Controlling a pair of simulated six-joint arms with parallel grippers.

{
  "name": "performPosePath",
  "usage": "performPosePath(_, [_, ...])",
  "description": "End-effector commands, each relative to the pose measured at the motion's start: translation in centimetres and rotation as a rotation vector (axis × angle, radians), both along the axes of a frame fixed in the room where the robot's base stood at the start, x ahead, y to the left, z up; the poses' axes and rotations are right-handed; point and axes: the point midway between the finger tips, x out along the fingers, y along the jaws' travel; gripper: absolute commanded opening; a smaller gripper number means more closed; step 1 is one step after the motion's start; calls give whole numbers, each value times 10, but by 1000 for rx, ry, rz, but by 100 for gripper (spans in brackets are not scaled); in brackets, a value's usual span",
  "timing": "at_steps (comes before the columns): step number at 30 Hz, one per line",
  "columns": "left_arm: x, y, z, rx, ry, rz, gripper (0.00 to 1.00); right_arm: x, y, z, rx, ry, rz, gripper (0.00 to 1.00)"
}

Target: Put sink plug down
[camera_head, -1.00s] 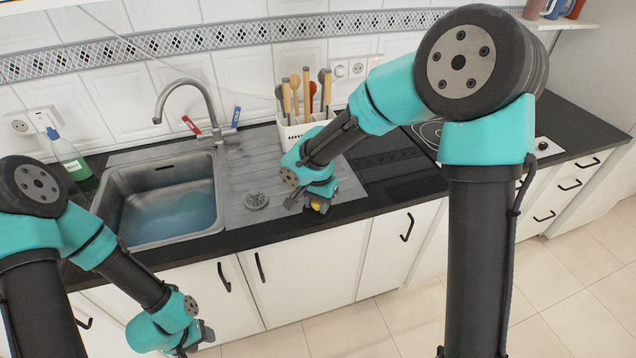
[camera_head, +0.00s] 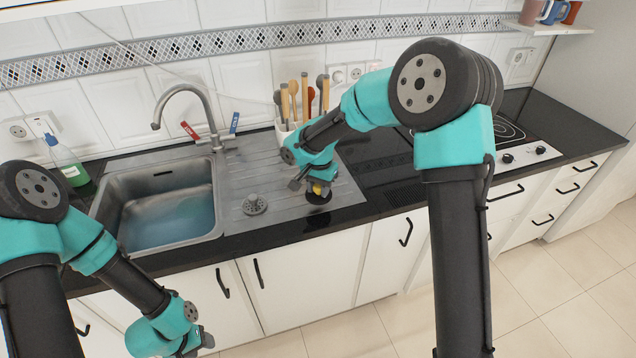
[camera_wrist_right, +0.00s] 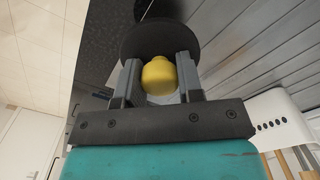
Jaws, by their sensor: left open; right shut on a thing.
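The sink plug is a black disc (camera_head: 318,197) with a yellow knob (camera_wrist_right: 158,75). My right gripper (camera_head: 309,187) is shut on the yellow knob, which sits between its two fingers in the right wrist view. The plug is over the right part of the metal drainboard (camera_head: 285,212), near its front edge; I cannot tell whether it touches. The sink basin (camera_head: 165,213), with bluish water in it, is to the left. My left gripper (camera_head: 205,341) is open and empty, low in front of the cabinets.
A grey strainer (camera_head: 254,204) lies on the drainboard between basin and plug. A white utensil holder (camera_head: 284,134) stands behind my right gripper. The tap (camera_head: 192,92) rises behind the basin, and a green bottle (camera_head: 70,166) stands at left. Dark counter (camera_head: 385,171) lies to the right.

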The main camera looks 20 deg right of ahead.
Motion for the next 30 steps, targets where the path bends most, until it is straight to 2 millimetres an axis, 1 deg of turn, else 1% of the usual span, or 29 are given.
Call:
performPosePath(1, [0,0,0,0,0,0,49,10,-3,-2,1,-1,-4,11])
performPosePath(6, [0,0,0,0,0,0,49,41,-12,-5,0,0,-3,11])
performPosePath(9, [0,0,0,0,0,0,49,55,-16,-6,0,0,-2,11])
performPosePath(12, [0,0,0,0,0,0,49,63,-18,-6,1,-1,-1,11])
performPosePath(23, [0,0,0,0,0,0,49,64,-19,-7,1,1,0,11])
performPosePath(26, [0,0,0,0,0,0,49,64,-19,-15,0,3,0,11])
performPosePath(30, [0,0,0,0,0,0,49,64,-19,-33,-1,3,-1,11])
